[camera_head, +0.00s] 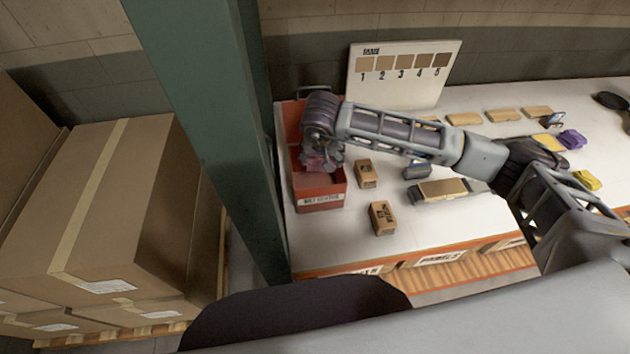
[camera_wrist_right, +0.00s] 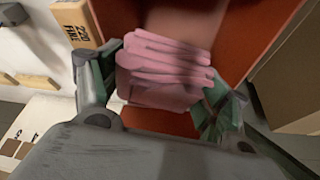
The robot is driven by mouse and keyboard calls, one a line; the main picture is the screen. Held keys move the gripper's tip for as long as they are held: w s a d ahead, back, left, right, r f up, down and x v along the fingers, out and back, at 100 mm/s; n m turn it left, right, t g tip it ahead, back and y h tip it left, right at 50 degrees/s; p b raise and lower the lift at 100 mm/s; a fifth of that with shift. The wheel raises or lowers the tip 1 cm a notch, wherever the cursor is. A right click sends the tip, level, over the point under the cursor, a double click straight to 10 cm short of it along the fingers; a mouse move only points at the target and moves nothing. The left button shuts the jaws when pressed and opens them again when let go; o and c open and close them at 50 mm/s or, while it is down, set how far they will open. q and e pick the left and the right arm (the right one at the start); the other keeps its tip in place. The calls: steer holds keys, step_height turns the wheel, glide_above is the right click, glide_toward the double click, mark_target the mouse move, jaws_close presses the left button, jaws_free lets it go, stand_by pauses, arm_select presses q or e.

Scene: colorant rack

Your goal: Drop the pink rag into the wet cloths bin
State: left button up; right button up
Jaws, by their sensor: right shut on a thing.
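The pink rag (camera_wrist_right: 165,70) is folded and held between the fingers of my right gripper (camera_wrist_right: 165,88) in the right wrist view. In the head view my right gripper (camera_head: 322,155) is over the red wet cloths bin (camera_head: 322,196), with a little of the rag (camera_head: 320,163) showing below it. The red bin wall (camera_wrist_right: 270,25) surrounds the rag in the right wrist view. I cannot tell how far the rag is from the bin floor. My left gripper is not in view.
Small cardboard boxes (camera_head: 382,217) and (camera_head: 366,174) stand right of the bin. A green post (camera_head: 225,130) rises close to its left. A numbered shade board (camera_head: 402,75) stands behind. Purple (camera_head: 572,139) and yellow (camera_head: 586,180) cloths lie at the right.

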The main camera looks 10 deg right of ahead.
steer(key=shift+f, duration=0.15)
steer(key=o, duration=1.1)
steer(key=shift+o, duration=0.2)
steer(key=shift+r, duration=0.2)
steer(key=v, duration=1.1)
steer(key=shift+s+r, duration=0.25)
steer(key=shift+s, duration=0.05)
steer(key=shift+s, duration=0.1)
